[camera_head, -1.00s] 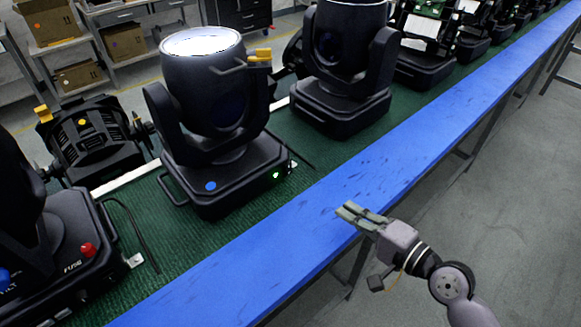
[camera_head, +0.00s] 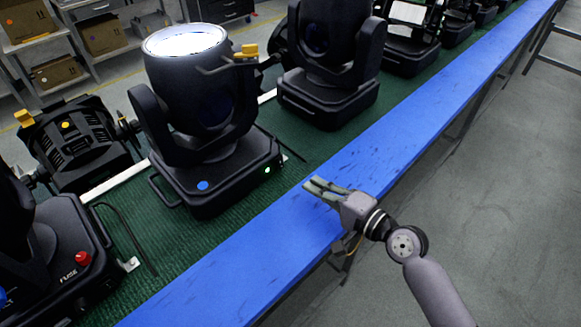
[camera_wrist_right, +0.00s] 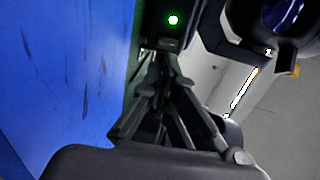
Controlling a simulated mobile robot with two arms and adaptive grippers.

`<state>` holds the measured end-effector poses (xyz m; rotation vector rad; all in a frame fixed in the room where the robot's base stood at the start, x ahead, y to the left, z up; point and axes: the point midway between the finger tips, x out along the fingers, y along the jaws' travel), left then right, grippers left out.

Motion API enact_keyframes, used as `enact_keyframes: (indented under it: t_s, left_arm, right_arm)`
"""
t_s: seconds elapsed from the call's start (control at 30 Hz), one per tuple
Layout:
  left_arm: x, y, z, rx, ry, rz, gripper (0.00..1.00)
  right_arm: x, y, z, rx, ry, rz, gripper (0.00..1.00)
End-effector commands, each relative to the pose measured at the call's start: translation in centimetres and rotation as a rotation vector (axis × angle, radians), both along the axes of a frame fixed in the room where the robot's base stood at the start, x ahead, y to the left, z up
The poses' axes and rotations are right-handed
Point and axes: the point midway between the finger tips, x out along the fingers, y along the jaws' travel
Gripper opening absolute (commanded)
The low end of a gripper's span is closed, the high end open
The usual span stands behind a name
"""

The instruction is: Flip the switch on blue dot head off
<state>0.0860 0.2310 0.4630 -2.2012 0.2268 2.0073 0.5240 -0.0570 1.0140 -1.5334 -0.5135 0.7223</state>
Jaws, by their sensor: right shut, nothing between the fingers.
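The blue dot head (camera_head: 200,100) is a black moving-head light with a bright lit lens on top. It stands on the green belt with a blue dot (camera_head: 202,185) on its base. A glowing green switch (camera_head: 267,170) sits on the base's right end. It also shows in the right wrist view (camera_wrist_right: 173,19), just beyond the fingers. My right gripper (camera_head: 314,187) is shut and empty, over the blue rail, apart from the switch and to its right. In the right wrist view its fingers (camera_wrist_right: 155,60) point toward the base. My left gripper is not in view.
The blue rail (camera_head: 290,225) runs diagonally along the green belt (camera_head: 165,235). A head with a red button (camera_head: 83,258) stands at the lower left, and another black head (camera_head: 330,60) stands behind right. A yellow-dot light (camera_head: 75,145) lies at left. Grey floor is open at right.

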Motion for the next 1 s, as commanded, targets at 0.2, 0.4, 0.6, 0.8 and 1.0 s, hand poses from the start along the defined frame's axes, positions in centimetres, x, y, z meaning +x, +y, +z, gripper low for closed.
enact_keyframes:
  t_s: [0.2,0.4,0.6,0.8,1.0]
  left_arm:
    - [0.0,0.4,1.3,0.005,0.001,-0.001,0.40]
    - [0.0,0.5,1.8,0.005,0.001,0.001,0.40]
    - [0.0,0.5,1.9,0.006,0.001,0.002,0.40]
    - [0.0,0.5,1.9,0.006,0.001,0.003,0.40]
    - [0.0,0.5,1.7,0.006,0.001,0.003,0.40]
  right_arm:
    - [3.4,3.4,-0.4,0.002,0.000,0.001,0.00]
    - [5.2,5.2,-0.9,0.001,0.001,0.000,0.00]
    - [5.9,5.9,-1.2,0.000,0.000,-0.001,0.00]
    - [6.0,6.0,-1.2,0.000,0.000,-0.001,0.00]
    - [6.0,6.0,-1.3,0.001,-0.002,-0.001,0.00]
